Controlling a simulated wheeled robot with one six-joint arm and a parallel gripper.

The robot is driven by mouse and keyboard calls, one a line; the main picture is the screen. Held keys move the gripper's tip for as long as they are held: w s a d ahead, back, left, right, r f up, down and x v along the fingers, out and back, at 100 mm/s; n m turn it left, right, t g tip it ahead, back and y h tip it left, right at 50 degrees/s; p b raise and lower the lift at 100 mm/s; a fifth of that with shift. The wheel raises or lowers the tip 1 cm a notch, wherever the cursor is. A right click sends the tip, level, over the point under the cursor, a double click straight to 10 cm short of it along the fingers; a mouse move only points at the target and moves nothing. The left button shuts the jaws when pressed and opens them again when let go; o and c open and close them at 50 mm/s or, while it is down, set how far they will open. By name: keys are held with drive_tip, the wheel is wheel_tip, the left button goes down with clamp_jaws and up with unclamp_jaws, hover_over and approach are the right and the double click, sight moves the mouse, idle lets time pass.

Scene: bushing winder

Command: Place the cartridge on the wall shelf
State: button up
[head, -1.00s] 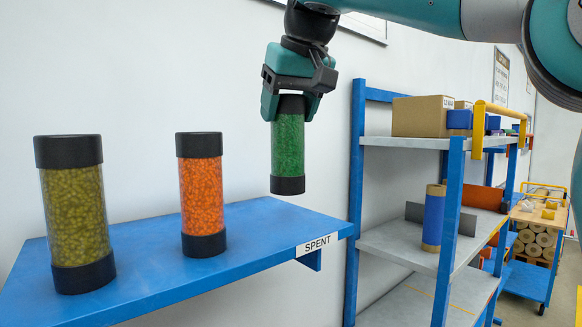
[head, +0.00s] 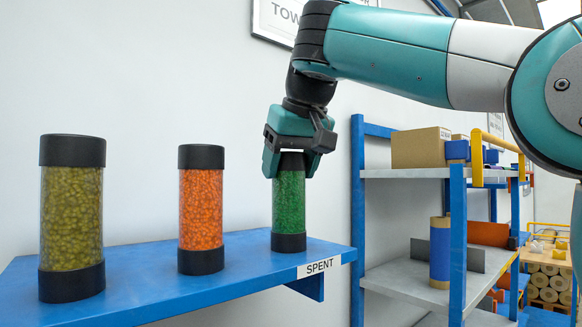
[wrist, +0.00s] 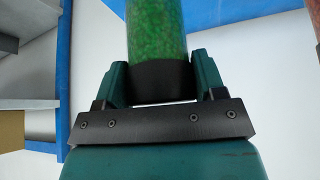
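The green cartridge (head: 289,203), a clear tube of green pellets with black end caps, stands upright near the right end of the blue wall shelf (head: 150,302), its lower cap appearing to rest on it. My gripper (head: 292,165) comes from above, with its fingers on either side of the upper black cap. In the wrist view, my gripper (wrist: 161,82) has both fingers against the cap, with the green tube (wrist: 156,30) beyond. The shelf also shows there behind the tube (wrist: 235,12). My fingers partly hide the upper cap in the head view.
An orange cartridge (head: 201,208) and an olive cartridge (head: 71,218) stand upright on the shelf to the left. A "SPENT" label (head: 319,266) is on its front edge. A blue-framed rack (head: 457,245) with a cardboard box (head: 421,148) and a blue cylinder (head: 439,252) stands to the right.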

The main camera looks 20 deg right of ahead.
drive_tip(key=o, duration=0.4)
drive_tip(key=shift+r, duration=0.1)
drive_tip(key=p+v, duration=1)
drive_tip(key=v, duration=0.2)
